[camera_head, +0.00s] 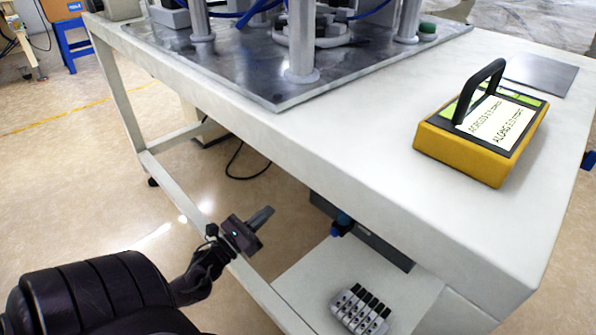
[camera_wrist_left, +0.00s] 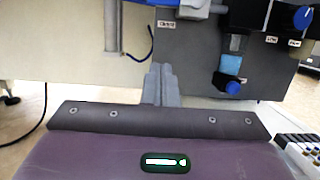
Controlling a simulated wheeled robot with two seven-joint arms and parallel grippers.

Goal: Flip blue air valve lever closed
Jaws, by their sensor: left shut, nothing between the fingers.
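A blue valve part (camera_head: 342,222) shows under the table's front edge in the head view, small and partly hidden by the table. In the left wrist view a light blue piece (camera_wrist_left: 231,65) sits on a dark grey panel, with a darker blue knob (camera_wrist_left: 233,87) just below it. I cannot tell from these views which way the lever is turned. My left gripper (camera_head: 262,218) is shut and empty, in front of the table frame and left of the blue part. Its closed fingers (camera_wrist_left: 160,75) point towards the panel, apart from the blue pieces. My right gripper is not in view.
A blue round knob (camera_wrist_left: 302,18) is at the panel's upper right. The white table (camera_head: 400,190) overhangs this space. Several white valve units (camera_head: 360,308) stand on the lower shelf (camera_head: 300,285). A yellow box with a black handle (camera_head: 475,150) is on top.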

